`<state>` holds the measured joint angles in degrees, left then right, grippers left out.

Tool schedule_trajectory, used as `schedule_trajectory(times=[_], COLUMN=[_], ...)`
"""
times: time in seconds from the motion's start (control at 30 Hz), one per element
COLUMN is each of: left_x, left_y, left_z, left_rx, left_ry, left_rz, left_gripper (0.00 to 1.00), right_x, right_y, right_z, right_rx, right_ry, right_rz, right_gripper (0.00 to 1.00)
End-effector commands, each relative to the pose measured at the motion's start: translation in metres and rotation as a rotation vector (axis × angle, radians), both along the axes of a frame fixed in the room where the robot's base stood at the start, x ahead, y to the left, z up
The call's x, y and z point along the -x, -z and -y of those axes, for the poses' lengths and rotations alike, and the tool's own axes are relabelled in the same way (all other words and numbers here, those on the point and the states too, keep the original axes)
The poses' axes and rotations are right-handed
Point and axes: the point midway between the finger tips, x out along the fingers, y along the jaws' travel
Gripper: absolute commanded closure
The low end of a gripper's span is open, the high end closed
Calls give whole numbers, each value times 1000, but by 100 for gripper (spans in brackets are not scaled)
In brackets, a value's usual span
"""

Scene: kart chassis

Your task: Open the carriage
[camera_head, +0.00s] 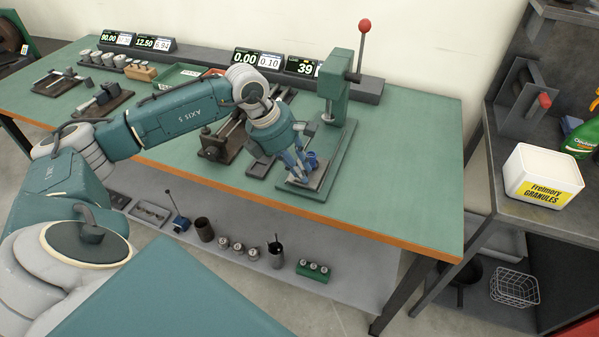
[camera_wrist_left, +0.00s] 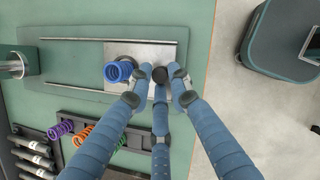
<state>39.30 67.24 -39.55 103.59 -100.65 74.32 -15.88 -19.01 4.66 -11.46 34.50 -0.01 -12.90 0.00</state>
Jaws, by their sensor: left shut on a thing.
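The carriage is a grey metal plate (camera_wrist_left: 133,50) between two thin rails on a green base, also seen in the head view (camera_head: 318,176). A small dark round knob (camera_wrist_left: 160,75) sits at one side of the plate. My left gripper (camera_wrist_left: 161,82), with blue segmented fingers, is closed around this knob. In the head view the left gripper (camera_head: 298,174) reaches down to the carriage, and its fingers partly hide the knob. A blue coil spring (camera_wrist_left: 119,70) stands upright on the plate beside the fingers. My right gripper is not in view.
A green press column (camera_head: 335,95) with a red-knobbed lever (camera_head: 365,26) rises behind the carriage. A rack holds purple, orange and green springs (camera_wrist_left: 82,136) beside the base. The right part of the green table (camera_head: 410,150) is clear.

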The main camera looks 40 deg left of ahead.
Motion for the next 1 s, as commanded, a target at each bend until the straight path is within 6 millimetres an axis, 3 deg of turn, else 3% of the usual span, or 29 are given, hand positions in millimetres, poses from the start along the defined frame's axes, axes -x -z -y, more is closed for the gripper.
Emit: schedule_trajectory(times=[0.1,0.23,0.27,0.3,0.33,0.4,0.53,0.63,0.77,1.0], left_x=[1,1,1,1,1,1,1,1,3,16], left_y=[-4,-4,-4,-4,-4,-4,-4,-4,-14,-58], left_z=[3,3,3,3,3,3,2,1,-2,-15], left_rx=[6,7,7,7,7,6,5,3,3,1], left_ry=[5,5,5,5,5,4,4,3,3,1], left_rz=[-1,-1,-1,-1,-1,-1,0,-1,1,5], left_gripper=[100,100,78,70,64,64,64,64,64,64], right_x=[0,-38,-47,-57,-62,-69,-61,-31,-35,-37], right_y=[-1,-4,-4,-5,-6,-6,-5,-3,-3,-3], right_z=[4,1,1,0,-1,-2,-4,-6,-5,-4], right_rx=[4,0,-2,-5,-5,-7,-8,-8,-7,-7], right_ry=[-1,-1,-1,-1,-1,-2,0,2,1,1], right_rz=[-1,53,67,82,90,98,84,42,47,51], right_gripper=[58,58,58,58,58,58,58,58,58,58])
